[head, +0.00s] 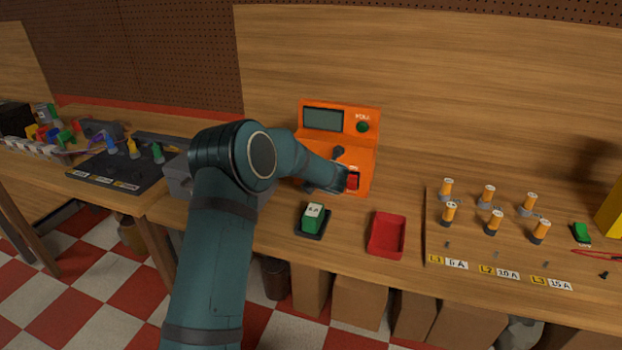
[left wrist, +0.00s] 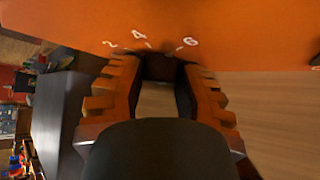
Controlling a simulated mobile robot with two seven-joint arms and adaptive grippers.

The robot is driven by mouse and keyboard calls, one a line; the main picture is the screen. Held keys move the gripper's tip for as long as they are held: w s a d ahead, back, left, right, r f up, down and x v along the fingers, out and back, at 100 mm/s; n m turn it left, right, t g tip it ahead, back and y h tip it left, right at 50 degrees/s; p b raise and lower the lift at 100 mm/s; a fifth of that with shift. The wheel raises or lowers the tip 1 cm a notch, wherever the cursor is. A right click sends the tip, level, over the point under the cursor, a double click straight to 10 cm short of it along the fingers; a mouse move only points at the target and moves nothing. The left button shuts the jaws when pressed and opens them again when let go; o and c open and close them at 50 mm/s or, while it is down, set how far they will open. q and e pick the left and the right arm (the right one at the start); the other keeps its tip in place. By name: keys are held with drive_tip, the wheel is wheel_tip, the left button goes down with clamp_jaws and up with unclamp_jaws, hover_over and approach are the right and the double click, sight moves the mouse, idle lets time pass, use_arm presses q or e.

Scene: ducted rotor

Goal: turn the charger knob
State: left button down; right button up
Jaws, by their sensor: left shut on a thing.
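The orange charger (head: 366,150) stands on the bench against the wooden back panel. It has a dark screen (head: 323,119), a green round button (head: 362,127) and a red switch (head: 352,181). In the left wrist view my left gripper (left wrist: 160,68) faces the orange panel (left wrist: 240,35), its two fingers closed around the dark charger knob (left wrist: 158,66). The printed numbers 2, 4 and 6 show around the knob. In the head view my left arm covers the lower left of the charger, and the fingers are mostly hidden. My right gripper is not in view.
A green block (head: 313,217) sits in a black holder in front of the charger, with an empty red tray (head: 387,235) to its right. A board (head: 435,225) with several orange cylinders stands further right. A grey box (head: 178,182) is left of my arm.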

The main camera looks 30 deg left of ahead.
use_arm(q)
drive_tip(key=shift+y, duration=0.4)
drive_tip(key=c, duration=0.6)
unclamp_jaws()
drive_tip(key=shift+a, duration=0.1)
drive_tip(key=v, duration=1.2)
